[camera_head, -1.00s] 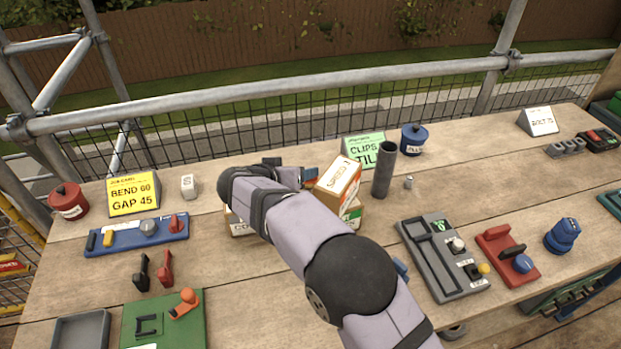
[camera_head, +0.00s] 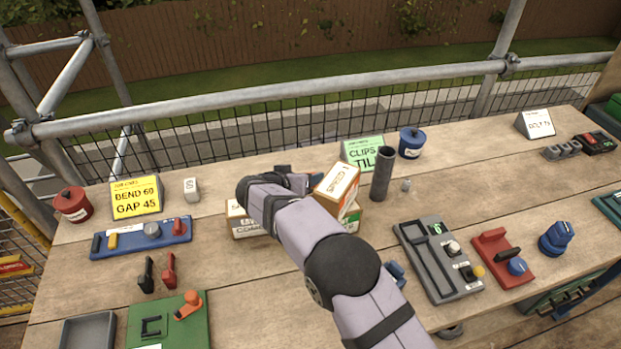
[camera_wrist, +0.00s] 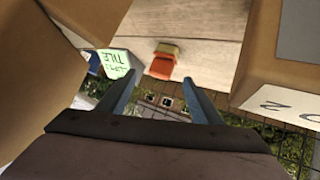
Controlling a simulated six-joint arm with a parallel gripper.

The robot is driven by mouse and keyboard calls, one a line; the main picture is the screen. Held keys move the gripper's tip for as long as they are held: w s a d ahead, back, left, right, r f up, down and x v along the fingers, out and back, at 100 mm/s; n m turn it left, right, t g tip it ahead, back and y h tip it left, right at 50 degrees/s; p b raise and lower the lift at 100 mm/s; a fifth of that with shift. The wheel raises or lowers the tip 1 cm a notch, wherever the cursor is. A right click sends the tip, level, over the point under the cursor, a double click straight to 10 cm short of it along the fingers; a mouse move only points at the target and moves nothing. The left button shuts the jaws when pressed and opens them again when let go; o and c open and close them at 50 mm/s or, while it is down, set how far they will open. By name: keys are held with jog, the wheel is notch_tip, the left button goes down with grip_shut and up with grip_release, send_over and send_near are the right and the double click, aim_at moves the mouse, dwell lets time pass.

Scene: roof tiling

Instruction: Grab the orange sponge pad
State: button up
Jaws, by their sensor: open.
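In the wrist view, the orange sponge pad (camera_wrist: 160,68) is a small red-orange block with a yellowish-olive edge piece, lying on the wooden bench between cardboard boxes. My gripper (camera_wrist: 160,77) is open and empty. Its two blue-grey fingers point toward the pad, with the pad between their tips in the picture. I cannot tell how far apart the tips and the pad are, and no contact shows. In the head view, my arm and the boxes hide the pad and the fingertips.
Cardboard boxes stand close on the left (camera_wrist: 35,75) and right (camera_wrist: 285,60) in the wrist view. In the head view, an upper box (camera_head: 337,183) tilts beside my wrist.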

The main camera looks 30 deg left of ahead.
jog(key=shift+p+x, duration=0.35)
jog(key=shift+x, duration=1)
jog(key=c, duration=1.2)
